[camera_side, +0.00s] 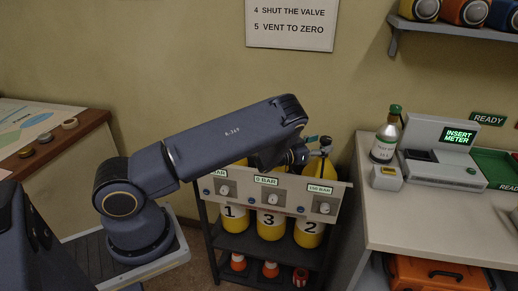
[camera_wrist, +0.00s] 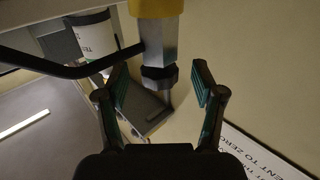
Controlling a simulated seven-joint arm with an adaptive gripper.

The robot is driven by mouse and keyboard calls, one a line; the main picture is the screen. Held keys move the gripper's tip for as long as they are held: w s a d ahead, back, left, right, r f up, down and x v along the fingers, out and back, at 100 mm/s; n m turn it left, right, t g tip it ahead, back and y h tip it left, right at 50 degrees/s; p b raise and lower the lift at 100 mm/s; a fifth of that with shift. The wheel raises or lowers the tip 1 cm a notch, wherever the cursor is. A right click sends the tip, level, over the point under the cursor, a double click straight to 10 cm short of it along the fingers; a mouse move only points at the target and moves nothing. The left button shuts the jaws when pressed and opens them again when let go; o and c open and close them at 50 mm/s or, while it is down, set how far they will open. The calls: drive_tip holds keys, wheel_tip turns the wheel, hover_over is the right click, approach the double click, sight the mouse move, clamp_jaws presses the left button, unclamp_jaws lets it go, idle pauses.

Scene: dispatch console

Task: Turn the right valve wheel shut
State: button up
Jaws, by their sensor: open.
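The right valve wheel (camera_side: 325,142) is a small dark knob on top of the rightmost yellow cylinder (camera_side: 308,234), marked 2. In the wrist view the black wheel (camera_wrist: 160,76) sits on a grey valve body (camera_wrist: 158,42) below a yellow cylinder end (camera_wrist: 156,7). My gripper (camera_wrist: 157,88) is open, with a teal-padded finger on either side of the wheel and gaps visible on both sides. In the side view my gripper (camera_side: 313,143) is at the valve, partly hidden by my own arm.
The rack's front panel has gauges, the middle display (camera_side: 265,181) reading 0 BAR. Cylinders 1 (camera_side: 233,217) and 3 (camera_side: 271,226) stand left of cylinder 2. A counter at right holds a bottle (camera_side: 385,142) and a meter console (camera_side: 443,150) showing INSERT METER.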

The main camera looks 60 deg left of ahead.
drive_tip(key=shift+w+d+r, duration=0.1)
drive_tip(key=shift+w+r, duration=0.1)
drive_tip(key=shift+w, duration=1.05)
drive_tip(key=shift+c, duration=0.2)
drive_tip(key=c, duration=1.1)
drive_tip(key=shift+m+h, duration=1.1)
drive_tip(key=shift+h, duration=0.6)
drive_tip(key=shift+m+g+h, duration=0.9)
drive_tip(key=shift+m+h, duration=0.4)
drive_tip(key=shift+h, duration=0.6)
drive_tip(key=o, duration=1.1)
drive_tip(key=shift+o, duration=0.2)
